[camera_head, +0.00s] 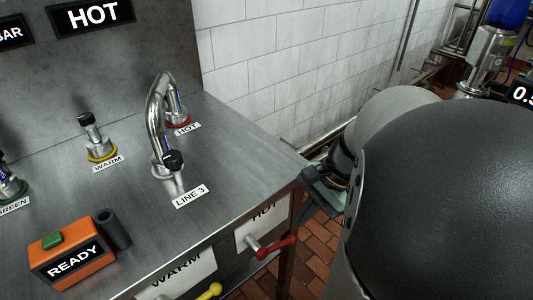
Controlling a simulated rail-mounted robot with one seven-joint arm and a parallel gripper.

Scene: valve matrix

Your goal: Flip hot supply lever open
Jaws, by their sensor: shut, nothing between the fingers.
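The hot supply lever (276,248) is a red handle on the front of the steel bench, below the white HOT plate (262,226). It sticks out from a metal stem and points to the right, roughly level. My gripper (321,190) is partly in view at the bench's right front corner, above and to the right of the red lever and apart from it. It is shut and empty. My arm hides part of it, and its fingertips are hard to make out.
A yellow lever (210,291) by the WARM plate (176,280) is at the bottom edge. A curved metal hose (155,110) stands at LINE 3 on the bench top. An orange READY box (72,259) sits at left. Brick floor shows right of the bench.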

